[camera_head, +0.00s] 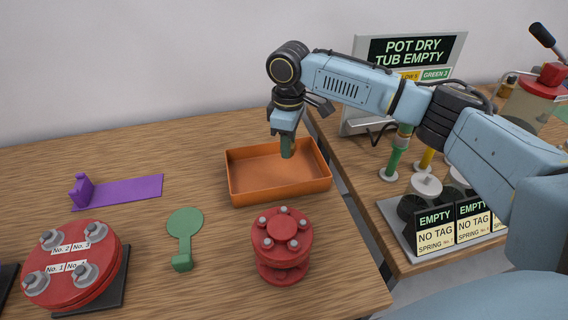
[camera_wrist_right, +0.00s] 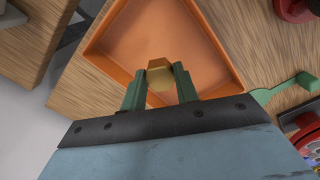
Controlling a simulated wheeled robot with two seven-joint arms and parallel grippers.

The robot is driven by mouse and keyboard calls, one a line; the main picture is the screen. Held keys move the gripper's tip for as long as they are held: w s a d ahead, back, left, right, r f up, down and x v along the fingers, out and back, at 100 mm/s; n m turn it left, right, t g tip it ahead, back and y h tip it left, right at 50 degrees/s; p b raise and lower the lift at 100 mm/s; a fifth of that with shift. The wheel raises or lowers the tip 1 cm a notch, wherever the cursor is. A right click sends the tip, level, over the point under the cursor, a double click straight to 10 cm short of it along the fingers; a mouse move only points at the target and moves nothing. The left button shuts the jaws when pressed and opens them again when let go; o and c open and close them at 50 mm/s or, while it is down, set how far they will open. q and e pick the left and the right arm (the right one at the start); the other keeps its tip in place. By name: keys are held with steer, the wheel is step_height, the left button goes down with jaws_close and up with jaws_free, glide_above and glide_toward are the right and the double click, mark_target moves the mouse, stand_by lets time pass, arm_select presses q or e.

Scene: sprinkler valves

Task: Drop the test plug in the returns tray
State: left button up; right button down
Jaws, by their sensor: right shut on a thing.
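The returns tray (camera_head: 240,190) is an orange, open, shallow tray on the wooden table. It fills much of the right wrist view (camera_wrist_right: 115,50) and looks empty. My right gripper (camera_head: 287,150) points down over the tray's back half. In the right wrist view its green fingers (camera_wrist_right: 160,88) are shut on the test plug (camera_wrist_right: 160,72), a brass piece with a hexagonal head. The plug is above the tray floor; its height is hard to tell. In the head view the fingers hide the plug. My left gripper is not in view.
A red flanged valve (camera_head: 283,245) stands just in front of the tray. A green paddle-shaped piece (camera_head: 185,225), a purple bracket (camera_head: 118,191) and a red round plate (camera_head: 72,265) lie left. A sign (camera_head: 400,65) and labelled rack (camera_head: 460,235) stand on the right table.

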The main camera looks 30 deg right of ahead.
step_height(320, 180, down, 5)
steer(key=shift+r+b, duration=0.1)
steer(key=shift+b, duration=0.35)
steer(key=shift+f, duration=0.4)
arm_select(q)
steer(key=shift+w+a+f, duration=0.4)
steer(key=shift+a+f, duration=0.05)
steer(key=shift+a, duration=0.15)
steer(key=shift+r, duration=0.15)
arm_select(e)
steer(key=shift+f, duration=0.2)
steer(key=c, duration=1.1)
jaws_free()
steer(key=shift+o, duration=0.2)
